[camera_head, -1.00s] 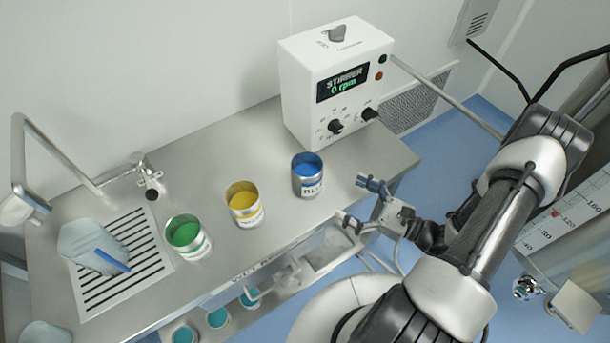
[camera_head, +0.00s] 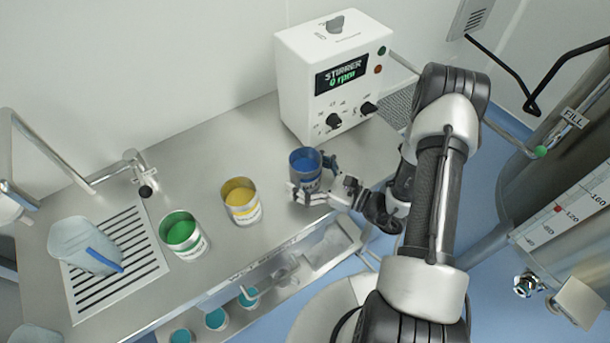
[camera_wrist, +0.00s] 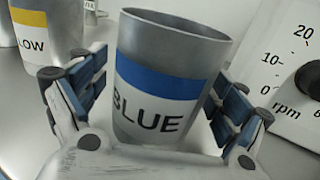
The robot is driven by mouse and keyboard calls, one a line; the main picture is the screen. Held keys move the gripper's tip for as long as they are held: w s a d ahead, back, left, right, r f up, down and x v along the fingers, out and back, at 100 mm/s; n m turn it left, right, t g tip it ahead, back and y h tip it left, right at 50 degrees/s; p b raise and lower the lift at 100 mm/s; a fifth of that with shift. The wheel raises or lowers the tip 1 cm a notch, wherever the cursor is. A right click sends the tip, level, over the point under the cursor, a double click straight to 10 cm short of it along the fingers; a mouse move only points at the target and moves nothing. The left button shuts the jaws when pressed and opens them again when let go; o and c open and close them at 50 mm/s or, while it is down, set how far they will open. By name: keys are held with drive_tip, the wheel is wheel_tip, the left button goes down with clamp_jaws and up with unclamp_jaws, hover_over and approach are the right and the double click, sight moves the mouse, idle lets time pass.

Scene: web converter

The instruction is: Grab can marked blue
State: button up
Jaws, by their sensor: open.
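The blue can (camera_head: 306,166) stands upright on the steel counter (camera_head: 262,146), in front of the stirrer, with blue contents. In the wrist view the can (camera_wrist: 165,75) shows a blue band and the word BLUE. My gripper (camera_head: 312,180) is open, with one finger on each side of the can. In the wrist view the gripper (camera_wrist: 150,105) has its blue-padded fingers flanking the can; a small gap shows at the sides, and whether either pad touches is hard to tell.
A yellow can (camera_head: 241,200) and a green can (camera_head: 184,236) stand to the left. The white stirrer box (camera_head: 335,85) is close behind the blue can. Several teal cans (camera_head: 216,319) are on a lower shelf.

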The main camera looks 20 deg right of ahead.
drive_tip(key=shift+c, duration=0.5)
drive_tip(key=c, duration=1.3)
drive_tip(key=shift+c, duration=0.4)
drive_tip(key=shift+r, duration=0.15)
